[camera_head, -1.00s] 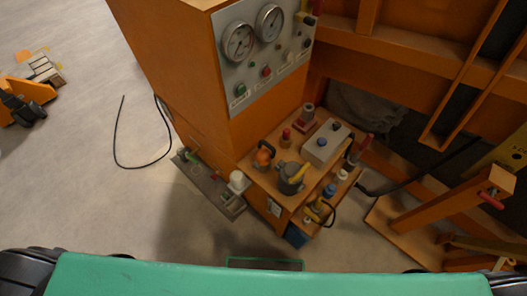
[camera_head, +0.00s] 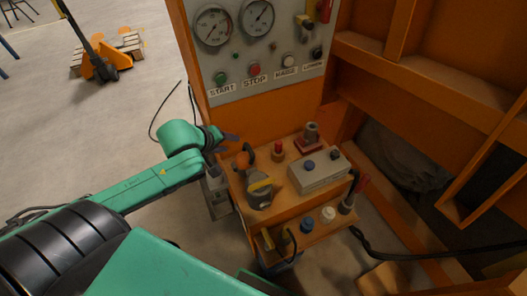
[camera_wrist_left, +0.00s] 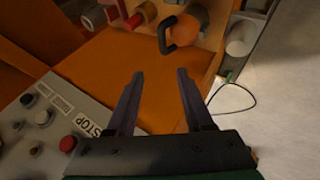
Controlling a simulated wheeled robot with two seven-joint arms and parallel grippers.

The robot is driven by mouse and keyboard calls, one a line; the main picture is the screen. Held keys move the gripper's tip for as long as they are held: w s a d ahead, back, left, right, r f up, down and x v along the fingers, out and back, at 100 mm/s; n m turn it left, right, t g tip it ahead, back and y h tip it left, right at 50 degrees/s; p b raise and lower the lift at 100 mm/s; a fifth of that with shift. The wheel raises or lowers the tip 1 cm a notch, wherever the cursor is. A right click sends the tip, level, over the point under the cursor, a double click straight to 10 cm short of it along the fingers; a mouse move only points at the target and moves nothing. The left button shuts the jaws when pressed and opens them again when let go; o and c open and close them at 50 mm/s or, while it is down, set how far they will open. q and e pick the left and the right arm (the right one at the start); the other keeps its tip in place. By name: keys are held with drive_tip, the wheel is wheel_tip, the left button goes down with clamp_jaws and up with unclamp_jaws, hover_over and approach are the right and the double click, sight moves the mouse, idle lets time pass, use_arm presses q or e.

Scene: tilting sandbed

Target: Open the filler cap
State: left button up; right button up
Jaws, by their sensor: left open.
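A round orange cap with a dark loop handle (camera_wrist_left: 186,34) shows at the top of the left wrist view; it looks like the filler cap, though no label confirms this. My left gripper (camera_head: 229,143) is open and empty, just left of and a little above the cap. In the wrist view its spread fingers (camera_wrist_left: 160,74) point towards the cap with a gap between. My right gripper is out of view.
The gauge panel (camera_head: 270,80) with buttons rises behind the shelf. A grey box (camera_head: 319,172), a red knob (camera_head: 277,151) and a red-based fitting (camera_head: 309,137) stand on the shelf. A white cylinder (camera_wrist_left: 241,38) is right of the cap in the wrist view. Open floor lies left.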

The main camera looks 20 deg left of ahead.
sight(247, 144)
use_arm(q)
drive_tip(key=x, duration=0.4)
drive_tip(key=b+x, duration=0.1)
drive_tip(key=x, duration=0.4)
drive_tip(key=a+b+x, duration=0.1)
drive_tip(key=x, duration=0.4)
drive_tip(key=shift+w+a+f, duration=0.1)
drive_tip(key=shift+f, duration=0.2)
drive_tip(key=shift+r, duration=0.1)
clamp_jaws()
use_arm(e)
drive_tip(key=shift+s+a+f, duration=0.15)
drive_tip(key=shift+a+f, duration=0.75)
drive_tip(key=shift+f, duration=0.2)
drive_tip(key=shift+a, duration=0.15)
use_arm(q)
drive_tip(key=shift+r, duration=0.15)
